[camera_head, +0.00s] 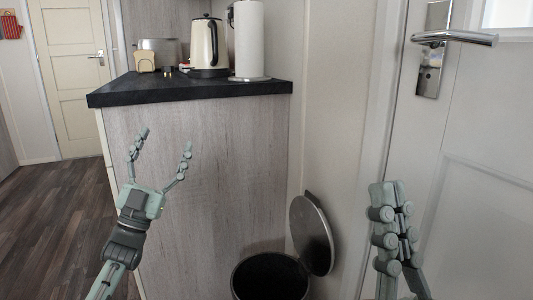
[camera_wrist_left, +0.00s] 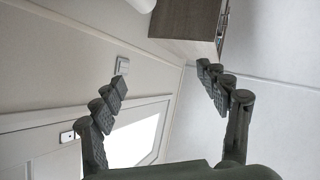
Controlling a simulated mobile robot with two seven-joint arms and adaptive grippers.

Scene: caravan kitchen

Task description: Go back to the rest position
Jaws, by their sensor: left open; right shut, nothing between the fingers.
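My left gripper (camera_head: 165,138) is open and empty, held up in front of the counter's wood-grain side panel. Its two spread fingers also show in the left wrist view (camera_wrist_left: 162,68), with nothing between them. My right gripper (camera_head: 386,186) is shut and empty at the lower right, in front of the white door and its frame. Both grippers point upward in the head view.
A counter (camera_head: 200,170) with a black top (camera_head: 130,95) carries a kettle (camera_head: 208,46), a paper towel roll (camera_head: 249,40) and a toaster (camera_head: 158,52). A bin (camera_head: 270,277) with its lid (camera_head: 312,235) raised stands below. A door handle (camera_head: 455,38) is at upper right. Floor (camera_head: 50,220) is clear at left.

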